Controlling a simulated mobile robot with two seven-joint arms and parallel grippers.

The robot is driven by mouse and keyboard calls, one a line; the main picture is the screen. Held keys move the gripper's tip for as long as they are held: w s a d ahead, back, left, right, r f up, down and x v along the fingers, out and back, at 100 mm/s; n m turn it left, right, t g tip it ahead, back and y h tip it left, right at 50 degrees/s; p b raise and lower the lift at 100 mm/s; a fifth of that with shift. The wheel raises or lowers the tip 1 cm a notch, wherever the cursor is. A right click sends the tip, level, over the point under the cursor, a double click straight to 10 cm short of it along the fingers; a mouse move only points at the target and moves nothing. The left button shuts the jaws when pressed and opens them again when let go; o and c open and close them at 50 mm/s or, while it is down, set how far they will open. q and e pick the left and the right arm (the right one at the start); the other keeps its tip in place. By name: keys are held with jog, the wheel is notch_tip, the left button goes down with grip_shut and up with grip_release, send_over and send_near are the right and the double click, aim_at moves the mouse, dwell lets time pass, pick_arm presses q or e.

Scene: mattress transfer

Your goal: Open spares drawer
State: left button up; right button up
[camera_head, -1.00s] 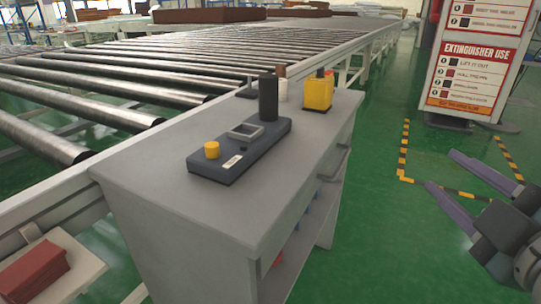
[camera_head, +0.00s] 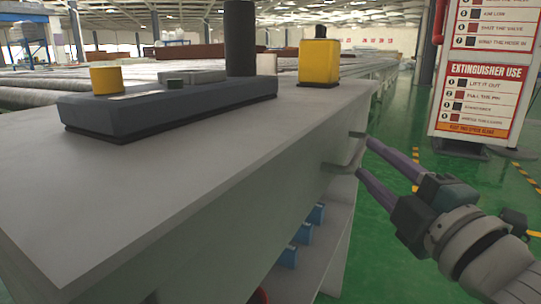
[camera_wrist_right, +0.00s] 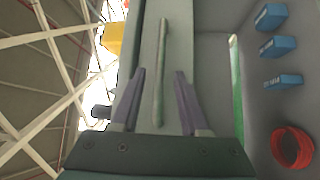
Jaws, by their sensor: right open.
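The grey cabinet (camera_head: 170,180) fills the near left of the head view. Its drawer front (camera_wrist_right: 150,40) shows in the wrist view and looks closed. A long bar handle (camera_wrist_right: 161,60) runs along that front; its end also shows in the head view (camera_head: 338,168). My right gripper (camera_head: 362,156) is open at the cabinet's right side, fingertips at the handle. In the wrist view the purple fingers (camera_wrist_right: 160,74) lie on either side of the bar, with a gap on each side. My left gripper is not in view.
A dark control box (camera_head: 160,110) and a yellow block (camera_head: 319,62) stand on the cabinet top. Blue bins (camera_wrist_right: 277,47) and a red round item (camera_wrist_right: 292,147) sit on the shelf below. An extinguisher sign stand (camera_head: 480,80) stands at right, with green floor before it.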

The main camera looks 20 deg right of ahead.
aim_at(361, 149)
jog(key=shift+w+d+r+b, duration=0.1)
jog(key=shift+w+r+b, duration=0.1)
jog(key=shift+w, duration=0.8)
jog(key=shift+w+d+r+b, duration=0.1)
jog(key=shift+w+b, duration=0.05)
jog(key=shift+w, duration=0.85)
grip_shut()
